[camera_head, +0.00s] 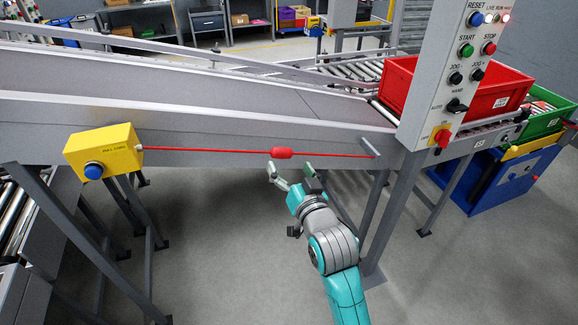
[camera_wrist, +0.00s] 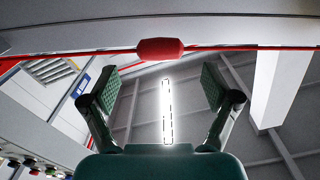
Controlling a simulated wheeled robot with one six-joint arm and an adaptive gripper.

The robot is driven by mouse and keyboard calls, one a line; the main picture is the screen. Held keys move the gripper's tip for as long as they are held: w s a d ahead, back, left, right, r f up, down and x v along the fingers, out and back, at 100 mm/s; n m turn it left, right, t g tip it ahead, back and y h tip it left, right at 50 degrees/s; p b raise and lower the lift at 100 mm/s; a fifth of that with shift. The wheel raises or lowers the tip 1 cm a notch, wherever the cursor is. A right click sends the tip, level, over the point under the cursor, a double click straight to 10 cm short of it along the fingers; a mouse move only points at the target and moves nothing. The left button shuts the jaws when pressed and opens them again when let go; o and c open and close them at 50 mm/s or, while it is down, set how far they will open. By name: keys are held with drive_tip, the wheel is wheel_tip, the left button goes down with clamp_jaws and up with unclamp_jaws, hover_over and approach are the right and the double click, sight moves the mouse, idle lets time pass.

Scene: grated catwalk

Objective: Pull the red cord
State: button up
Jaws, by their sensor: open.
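The red cord (camera_head: 215,151) runs level along the side of the conveyor, from a yellow box (camera_head: 103,151) with a blue button at the left to a bracket near the control panel. A thicker red handle (camera_head: 282,153) sits on the cord near its middle. My gripper (camera_head: 291,171) is open and empty, just below the handle and apart from it. In the wrist view, the cord (camera_wrist: 240,48) crosses near the top, and the handle (camera_wrist: 160,49) lies centred beyond and between my open fingers (camera_wrist: 157,88).
The grey conveyor side (camera_head: 220,120) stands directly behind the cord. A control panel (camera_head: 455,75) and its grey support leg (camera_head: 393,215) stand right of my gripper. A red crate (camera_head: 475,92) sits on rollers at the right. The floor below the conveyor is open.

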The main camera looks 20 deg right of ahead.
drive_tip(key=s, duration=1.1)
drive_tip(key=shift+f, duration=0.1)
